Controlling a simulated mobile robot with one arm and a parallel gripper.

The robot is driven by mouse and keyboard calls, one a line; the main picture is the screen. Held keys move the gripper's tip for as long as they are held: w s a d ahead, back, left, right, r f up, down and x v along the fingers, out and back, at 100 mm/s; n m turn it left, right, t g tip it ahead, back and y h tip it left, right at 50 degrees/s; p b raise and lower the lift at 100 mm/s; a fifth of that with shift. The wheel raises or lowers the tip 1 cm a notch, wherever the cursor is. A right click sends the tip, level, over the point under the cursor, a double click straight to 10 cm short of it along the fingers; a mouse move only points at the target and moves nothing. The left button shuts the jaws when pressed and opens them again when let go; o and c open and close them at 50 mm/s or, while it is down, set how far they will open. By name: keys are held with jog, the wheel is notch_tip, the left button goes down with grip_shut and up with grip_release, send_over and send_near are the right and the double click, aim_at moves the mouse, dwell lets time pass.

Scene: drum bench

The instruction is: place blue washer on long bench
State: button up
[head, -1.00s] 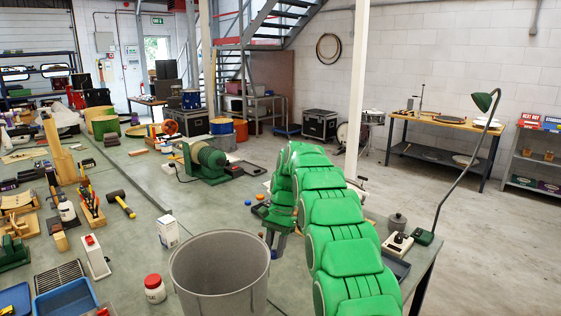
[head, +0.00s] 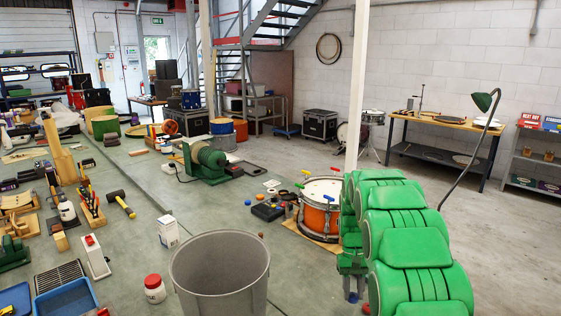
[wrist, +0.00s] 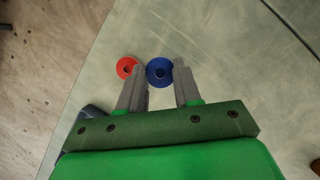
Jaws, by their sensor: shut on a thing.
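The blue washer (wrist: 159,71) is a flat ring with a dark centre hole, between the fingertips of my gripper (wrist: 161,80) in the wrist view. My gripper is shut on it, over the grey-green long bench (wrist: 225,65). I cannot tell whether the washer touches the bench top. In the head view the long bench (head: 130,235) runs from the front into the distance. My gripper (head: 352,288) is low at the near right there, partly behind my green arm, with a small blue patch at its tip.
A red washer (wrist: 126,67) lies just left of my left finger, near the bench edge. An orange drum (head: 319,212) stands beyond my arm. A large grey bin (head: 220,285) stands left of my gripper. Bare floor (wrist: 45,70) lies beyond the edge.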

jog(key=a, duration=0.6)
jog(key=shift+a, duration=0.4)
jog(key=w+a+r+m+y, duration=0.1)
jog(key=w+a+r+m, duration=0.25)
jog(key=a, duration=0.45)
jog(key=w+a+r+m+t+y, duration=0.1)
jog(key=w+a+r+m, duration=0.1)
jog(key=w+a, duration=0.5)
jog(key=w+a+r+m+y, duration=0.1)
jog(key=w+a+r+m, duration=0.15)
jog(key=a, duration=0.75)
jog(key=s+a+r, duration=0.2)
jog(key=s+a, duration=0.1)
jog(key=a, duration=0.5)
jog(key=s+a+r, duration=0.2)
jog(key=s+a, duration=0.2)
jog(key=a, duration=0.3)
jog(key=s+a+r+n+h, duration=0.15)
jog(key=s+a+n, duration=0.25)
jog(key=s+a, duration=1.1)
jog(key=f, duration=1.7)
jog(key=shift+s+d+f, duration=0.15)
jog(key=shift+d+f, duration=0.05)
jog(key=shift+d, duration=0.05)
